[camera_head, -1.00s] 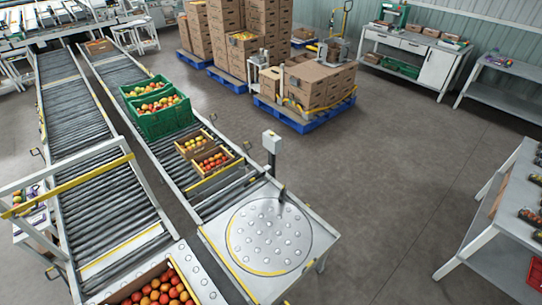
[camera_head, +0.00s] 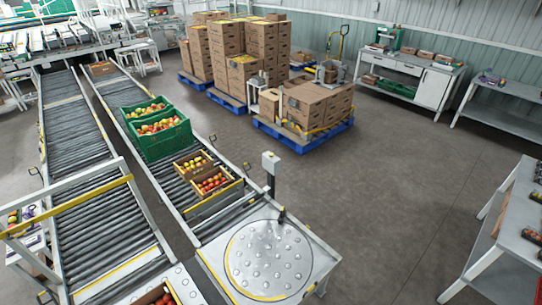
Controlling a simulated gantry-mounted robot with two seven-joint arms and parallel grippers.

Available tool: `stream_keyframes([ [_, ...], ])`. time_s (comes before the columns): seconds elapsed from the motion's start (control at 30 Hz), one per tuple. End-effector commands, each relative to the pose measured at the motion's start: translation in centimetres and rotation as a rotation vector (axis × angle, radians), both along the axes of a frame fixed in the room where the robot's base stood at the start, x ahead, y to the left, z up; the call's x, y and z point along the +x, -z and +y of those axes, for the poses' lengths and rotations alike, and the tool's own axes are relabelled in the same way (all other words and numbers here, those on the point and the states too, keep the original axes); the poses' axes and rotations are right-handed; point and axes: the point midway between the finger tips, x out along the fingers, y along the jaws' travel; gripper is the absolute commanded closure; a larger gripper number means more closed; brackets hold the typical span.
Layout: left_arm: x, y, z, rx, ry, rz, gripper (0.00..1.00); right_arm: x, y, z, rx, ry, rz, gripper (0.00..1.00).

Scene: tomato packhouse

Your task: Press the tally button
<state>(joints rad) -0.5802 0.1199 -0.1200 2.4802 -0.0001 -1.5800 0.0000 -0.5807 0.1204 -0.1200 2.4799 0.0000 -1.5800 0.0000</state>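I cannot make out a tally button clearly in this view. A grey box on a post (camera_head: 270,161) stands beside the roller conveyor, just behind the round ball-transfer table (camera_head: 268,262). A small dark fitting (camera_head: 282,215) sits at the table's back edge; its detail is too small to tell. Neither of my grippers is in view.
Green crates (camera_head: 163,139) and open cartons (camera_head: 217,198) of tomatoes sit on the roller conveyor (camera_head: 187,207). Another conveyor (camera_head: 72,143) runs at left. Stacked cartons stand on blue pallets (camera_head: 300,144). A bench (camera_head: 500,262) stands at right; the central floor (camera_head: 385,180) is clear.

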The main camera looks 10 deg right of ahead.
Motion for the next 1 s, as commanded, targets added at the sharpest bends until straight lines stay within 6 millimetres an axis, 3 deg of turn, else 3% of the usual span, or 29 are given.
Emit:
stream_keyframes([
  [0.03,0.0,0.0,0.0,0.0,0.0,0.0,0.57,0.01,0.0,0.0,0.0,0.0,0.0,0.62],
  [0.3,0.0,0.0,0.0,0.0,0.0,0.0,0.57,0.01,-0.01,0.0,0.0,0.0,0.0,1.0],
  [1.0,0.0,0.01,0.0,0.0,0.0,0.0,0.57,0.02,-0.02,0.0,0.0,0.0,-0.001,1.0],
])
